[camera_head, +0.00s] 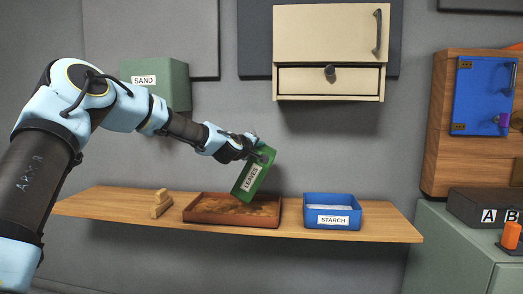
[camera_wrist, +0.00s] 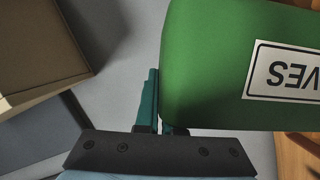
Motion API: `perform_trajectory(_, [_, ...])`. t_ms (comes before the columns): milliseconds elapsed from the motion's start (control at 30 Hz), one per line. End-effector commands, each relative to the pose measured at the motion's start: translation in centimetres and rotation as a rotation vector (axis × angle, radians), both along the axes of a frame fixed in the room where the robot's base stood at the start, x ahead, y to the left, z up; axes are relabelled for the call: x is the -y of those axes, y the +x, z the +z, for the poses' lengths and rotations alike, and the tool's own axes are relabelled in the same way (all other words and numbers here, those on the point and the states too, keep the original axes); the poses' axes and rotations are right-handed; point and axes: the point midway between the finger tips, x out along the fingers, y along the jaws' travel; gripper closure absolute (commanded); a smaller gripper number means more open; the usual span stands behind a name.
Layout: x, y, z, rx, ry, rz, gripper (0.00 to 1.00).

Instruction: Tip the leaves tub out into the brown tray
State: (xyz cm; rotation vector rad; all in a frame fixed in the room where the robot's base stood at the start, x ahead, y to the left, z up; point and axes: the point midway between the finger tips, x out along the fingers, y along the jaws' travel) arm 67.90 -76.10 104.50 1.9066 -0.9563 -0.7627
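The green tub labelled LEAVES (camera_head: 252,176) is held in the air, steeply tilted, over the right part of the brown tray (camera_head: 205,218). My gripper (camera_head: 262,154) is shut on the tub's upper end. In the wrist view the tub (camera_wrist: 205,60) fills the upper right, its label upside down, with my gripper's fingers (camera_wrist: 160,115) at its edge. The brown tray lies on the wooden shelf, with brownish, mottled contents on its floor. The inside of the tub is hidden.
A blue tub labelled STARCH (camera_head: 333,222) stands right of the tray. A small wooden block piece (camera_head: 161,204) is to its left. A cream cabinet (camera_head: 330,50) hangs above, and a green SAND box (camera_head: 165,80) is on the wall.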

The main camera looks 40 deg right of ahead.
Motion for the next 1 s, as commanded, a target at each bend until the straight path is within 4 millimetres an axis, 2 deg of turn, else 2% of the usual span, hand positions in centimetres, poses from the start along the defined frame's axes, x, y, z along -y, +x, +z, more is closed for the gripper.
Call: perform_trajectory(1000, [-1.7, 1.6, 0.1, -0.089, -0.101, 0.002, 1.0])
